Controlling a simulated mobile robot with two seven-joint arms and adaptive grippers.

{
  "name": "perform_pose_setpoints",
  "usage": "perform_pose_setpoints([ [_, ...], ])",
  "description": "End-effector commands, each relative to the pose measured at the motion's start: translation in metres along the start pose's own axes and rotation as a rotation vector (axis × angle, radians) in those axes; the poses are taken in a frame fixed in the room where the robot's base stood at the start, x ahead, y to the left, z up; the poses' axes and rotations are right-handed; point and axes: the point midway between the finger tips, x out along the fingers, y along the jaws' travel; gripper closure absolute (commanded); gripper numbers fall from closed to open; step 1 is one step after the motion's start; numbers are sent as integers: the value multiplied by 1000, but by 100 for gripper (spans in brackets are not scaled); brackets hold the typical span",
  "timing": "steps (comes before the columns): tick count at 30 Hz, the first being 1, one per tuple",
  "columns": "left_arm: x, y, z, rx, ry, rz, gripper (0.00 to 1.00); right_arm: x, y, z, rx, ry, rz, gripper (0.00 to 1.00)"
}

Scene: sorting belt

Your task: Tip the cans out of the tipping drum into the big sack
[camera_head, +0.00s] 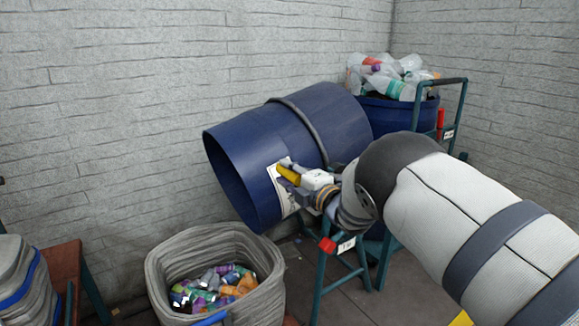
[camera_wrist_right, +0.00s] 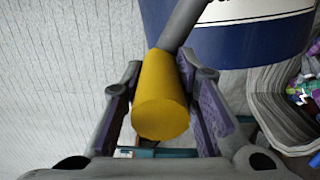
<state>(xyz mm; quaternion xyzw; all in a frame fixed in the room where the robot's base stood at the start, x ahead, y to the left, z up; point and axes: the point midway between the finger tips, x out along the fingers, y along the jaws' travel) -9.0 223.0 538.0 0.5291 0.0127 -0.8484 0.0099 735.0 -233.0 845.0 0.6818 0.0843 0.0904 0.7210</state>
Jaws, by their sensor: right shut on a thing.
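The blue tipping drum (camera_head: 245,148) lies tilted on its green stand (camera_head: 322,285), mouth down to the left, above the big grey sack (camera_head: 160,262). No cans show in the visible part of its mouth. Several coloured cans (camera_head: 215,290) lie inside the open sack. My right gripper (camera_head: 293,180) is shut on the drum's yellow handle (camera_head: 288,173). In the right wrist view the handle (camera_wrist_right: 162,108) sits between the fingers, with the drum (camera_wrist_right: 240,40) behind and the sack (camera_wrist_right: 268,115) at right. My left gripper is out of view.
A second blue drum (camera_head: 392,116) full of clear plastic bottles (camera_head: 395,75) stands at the back right beside a green frame (camera_head: 461,115). Folded grey sacks (camera_head: 15,280) lie at the lower left by a brown board (camera_head: 64,275). Grey walls close off the back.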

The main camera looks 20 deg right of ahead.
Motion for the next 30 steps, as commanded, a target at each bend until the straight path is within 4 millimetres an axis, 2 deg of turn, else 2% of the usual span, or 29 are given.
perform_pose_setpoints([
  [1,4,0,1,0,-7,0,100,-1,-12,-3,-13,4,-12,100],
  [9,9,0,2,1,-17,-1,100,-1,-25,-4,-72,4,-11,100],
  [29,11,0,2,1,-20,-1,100,-1,-29,-3,-95,2,-10,100],
  [30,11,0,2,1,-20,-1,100,-1,-29,-3,-95,2,-10,63],
])
